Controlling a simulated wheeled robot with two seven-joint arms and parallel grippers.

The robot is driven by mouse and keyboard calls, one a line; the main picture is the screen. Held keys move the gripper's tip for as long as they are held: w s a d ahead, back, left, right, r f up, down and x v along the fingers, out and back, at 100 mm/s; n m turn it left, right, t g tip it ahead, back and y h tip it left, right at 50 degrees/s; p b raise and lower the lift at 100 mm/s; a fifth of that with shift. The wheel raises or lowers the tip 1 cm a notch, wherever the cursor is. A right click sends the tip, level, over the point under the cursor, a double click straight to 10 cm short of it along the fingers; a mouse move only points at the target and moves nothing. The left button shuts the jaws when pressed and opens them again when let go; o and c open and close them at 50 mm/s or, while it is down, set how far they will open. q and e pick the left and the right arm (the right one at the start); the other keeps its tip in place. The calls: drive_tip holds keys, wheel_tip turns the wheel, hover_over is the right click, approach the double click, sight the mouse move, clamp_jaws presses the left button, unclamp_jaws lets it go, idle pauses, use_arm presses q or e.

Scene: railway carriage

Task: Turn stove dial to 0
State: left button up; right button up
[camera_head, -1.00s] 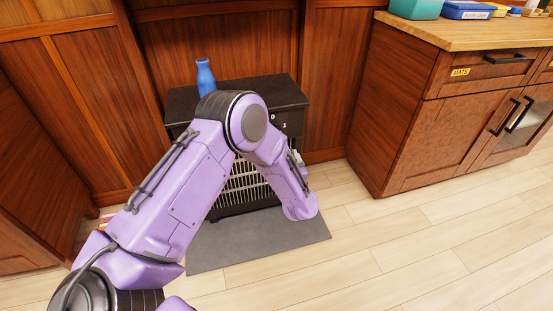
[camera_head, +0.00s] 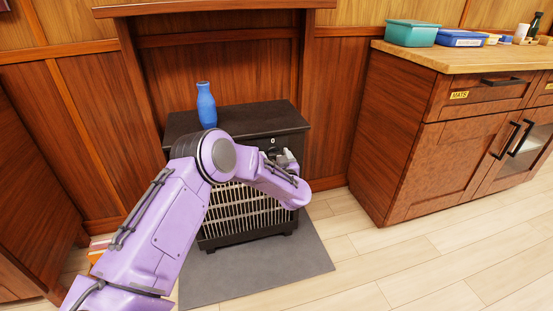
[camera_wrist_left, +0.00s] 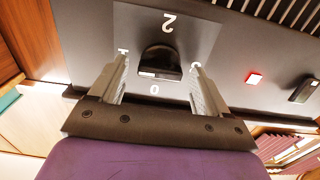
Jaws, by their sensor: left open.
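The black stove (camera_head: 240,118) stands against the wood wall, with a slatted grille below. Its black dial (camera_wrist_left: 160,62) shows in the left wrist view, on a grey panel with an upside-down 2 above it and a 0 (camera_wrist_left: 154,90) below. Other marks at the sides are partly covered by the fingers. My left gripper (camera_wrist_left: 161,82) is open, with one finger on each side of the dial; contact is not clear. In the head view the left gripper (camera_head: 287,157) is at the stove's upper front right. My right gripper is out of view.
A blue vase (camera_head: 206,105) stands on the stove top. A red light (camera_wrist_left: 254,77) and a black control (camera_wrist_left: 304,90) are on the panel. A grey mat (camera_head: 262,276) lies under the stove. A wooden cabinet (camera_head: 400,150) stands right, with open floor before it.

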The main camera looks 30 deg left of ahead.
use_arm(q)
drive_tip(key=shift+d+f, duration=0.1)
drive_tip(key=c, duration=1.1)
drive_tip(key=shift+o, duration=0.3)
drive_tip(key=n, duration=0.4)
drive_tip(key=shift+p, duration=0.4)
drive_tip(key=n, duration=0.4)
drive_tip(key=shift+s+n, duration=0.1)
drive_tip(key=shift+n, duration=0.2)
drive_tip(key=n, duration=0.4)
drive_tip(key=shift+a+f+n+b, duration=0.2)
drive_tip(key=shift+n+b, duration=0.1)
drive_tip(key=shift+b, duration=0.1)
drive_tip(key=shift+s+n+b, duration=0.1)
drive_tip(key=shift+n+b, duration=0.45)
drive_tip(key=shift+n, duration=1.75)
